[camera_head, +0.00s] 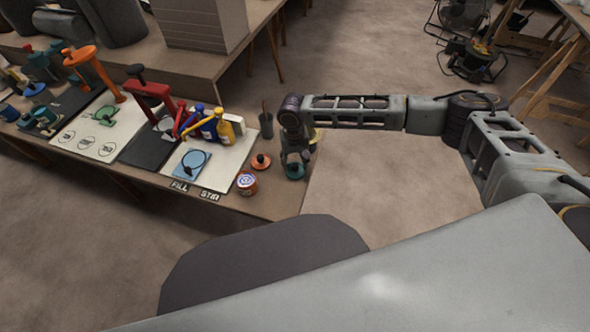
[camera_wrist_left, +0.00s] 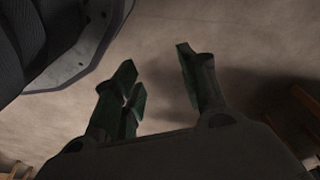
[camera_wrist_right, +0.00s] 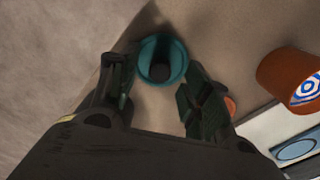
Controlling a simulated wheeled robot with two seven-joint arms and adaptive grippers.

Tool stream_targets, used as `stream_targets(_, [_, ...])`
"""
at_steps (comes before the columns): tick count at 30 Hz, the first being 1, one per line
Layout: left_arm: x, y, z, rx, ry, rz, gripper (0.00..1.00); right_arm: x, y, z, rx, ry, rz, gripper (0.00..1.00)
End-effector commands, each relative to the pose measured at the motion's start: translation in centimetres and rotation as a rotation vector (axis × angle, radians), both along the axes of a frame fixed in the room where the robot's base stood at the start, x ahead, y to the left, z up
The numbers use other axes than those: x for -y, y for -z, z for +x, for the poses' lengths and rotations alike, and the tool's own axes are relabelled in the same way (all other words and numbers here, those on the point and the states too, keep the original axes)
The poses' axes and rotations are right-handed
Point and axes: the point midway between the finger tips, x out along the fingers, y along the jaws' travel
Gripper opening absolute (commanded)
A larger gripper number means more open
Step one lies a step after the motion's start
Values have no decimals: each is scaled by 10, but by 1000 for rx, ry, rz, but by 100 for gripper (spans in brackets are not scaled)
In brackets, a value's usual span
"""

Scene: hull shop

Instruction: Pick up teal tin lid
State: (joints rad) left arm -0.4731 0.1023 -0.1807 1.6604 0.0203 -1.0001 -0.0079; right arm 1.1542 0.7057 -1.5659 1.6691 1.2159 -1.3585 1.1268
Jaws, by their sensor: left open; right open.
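The teal tin lid (camera_head: 294,171) lies near the right end of the workbench, with a dark knob on top. It also shows in the right wrist view (camera_wrist_right: 176,55), just beyond and between the fingertips. My right gripper (camera_head: 294,158) is open and hangs right above the lid; in the right wrist view its fingers (camera_wrist_right: 158,85) stand to either side of the lid's near edge. I cannot tell whether they touch it. My left gripper (camera_wrist_left: 158,75) is open and empty over bare floor in the left wrist view.
An orange lid (camera_head: 261,161) and an orange-red tin (camera_head: 247,183) stand left of the teal lid. A dark cup (camera_head: 266,125) stands behind. The bench edge is close on the right.

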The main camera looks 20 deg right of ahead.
Motion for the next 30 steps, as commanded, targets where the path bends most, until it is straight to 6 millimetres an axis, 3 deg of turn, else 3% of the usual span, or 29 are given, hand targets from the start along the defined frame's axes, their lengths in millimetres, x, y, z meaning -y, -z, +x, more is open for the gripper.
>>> stream_targets(9, [5, -16, 4, -6, 3, -5, 42, 0, 21, 0, 1, 0, 0, 48])
stream_targets(24, [5, -17, 3, -9, 3, -6, 42, 0, 22, 0, 1, 0, 0, 48])
stream_targets(30, [5, -17, 3, -7, 3, -5, 42, 0, 22, 0, 0, 0, 0, 23])
